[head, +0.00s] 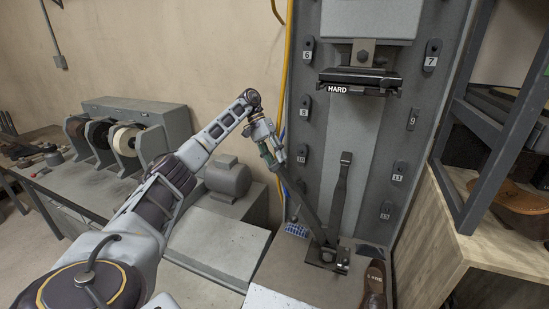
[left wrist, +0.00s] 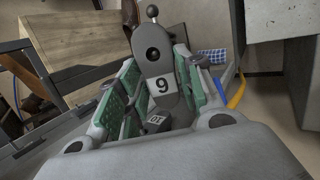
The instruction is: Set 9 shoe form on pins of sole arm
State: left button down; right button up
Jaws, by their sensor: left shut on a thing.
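In the left wrist view, my left gripper (left wrist: 160,90) is shut, its green pads on either side of a dark shoe form marked 9 (left wrist: 160,85). The form has a round hole and a ball knob at its far end. A block marked 10 (left wrist: 157,121) shows between the fingers. In the head view, my left gripper (head: 272,152) is at the panel's left edge; the form in it cannot be made out there. The dark sole arm (head: 339,200) stands on a base (head: 328,257) right of and below the gripper. Its pins are too small to tell. My right gripper is not in view.
Numbered forms hang in two columns on the grey panel (head: 345,130). A bar marked HARD (head: 358,81) juts out above. A shoe (head: 374,286) lies right of the base. A blue checked item (head: 297,230) lies left of it. A wooden cabinet (head: 470,230) stands right.

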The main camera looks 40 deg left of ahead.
pick_arm(q)
jog(key=c, duration=0.9)
grip_release()
jog(key=shift+a+r, duration=0.1)
jog(key=shift+r, duration=0.05)
jog(key=shift+v, duration=3.55)
jog(key=shift+r, duration=0.1)
